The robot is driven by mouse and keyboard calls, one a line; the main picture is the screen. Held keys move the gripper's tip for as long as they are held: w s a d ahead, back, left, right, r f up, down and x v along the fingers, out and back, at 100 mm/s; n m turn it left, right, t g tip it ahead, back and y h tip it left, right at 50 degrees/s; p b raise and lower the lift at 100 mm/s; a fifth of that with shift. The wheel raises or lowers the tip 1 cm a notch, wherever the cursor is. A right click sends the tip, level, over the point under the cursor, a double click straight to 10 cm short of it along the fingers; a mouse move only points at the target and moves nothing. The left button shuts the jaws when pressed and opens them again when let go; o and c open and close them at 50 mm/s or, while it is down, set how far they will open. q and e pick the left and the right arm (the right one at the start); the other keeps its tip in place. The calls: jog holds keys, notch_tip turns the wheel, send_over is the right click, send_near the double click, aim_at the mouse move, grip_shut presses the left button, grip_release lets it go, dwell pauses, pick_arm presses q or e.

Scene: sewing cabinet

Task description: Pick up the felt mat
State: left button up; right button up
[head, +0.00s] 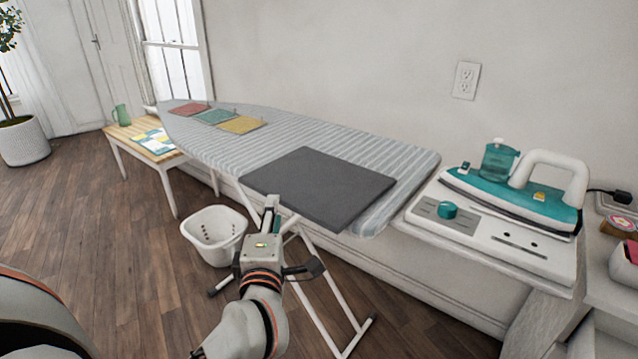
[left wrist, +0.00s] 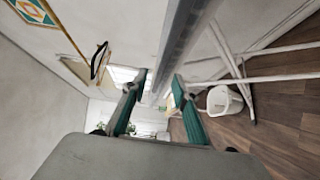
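The dark grey felt mat (head: 320,187) lies flat on the striped ironing board (head: 385,150), its near edge sticking out over the board's front side. My left gripper (head: 272,208) is at the mat's near left edge, in front of the board. In the left wrist view its two teal fingers (left wrist: 159,80) are apart, so it is open. A thin grey edge (left wrist: 183,40) seen nearly end-on runs between the fingertips there; it appears to be the mat or board edge. I cannot tell whether the fingers touch it. My right gripper is not in view.
Red, green and yellow squares (head: 240,125) lie at the board's far end. A teal iron (head: 525,195) rests on a white unit at right. A white basket (head: 214,235) stands on the floor below, beside the board's legs. A small wooden table (head: 122,133) stands behind left.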

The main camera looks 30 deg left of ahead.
pick_arm(q)
jog(key=x, duration=0.1)
jog(key=b+x, duration=0.1)
jog(key=x, duration=0.3)
jog(key=shift+w+d+f, duration=0.15)
jog(key=shift+w+f, duration=0.05)
jog(key=shift+f, duration=0.05)
jog(key=shift+w+a+r, duration=0.15)
jog(key=shift+w+a, duration=0.1)
jog(key=shift+w, duration=0.05)
grip_shut()
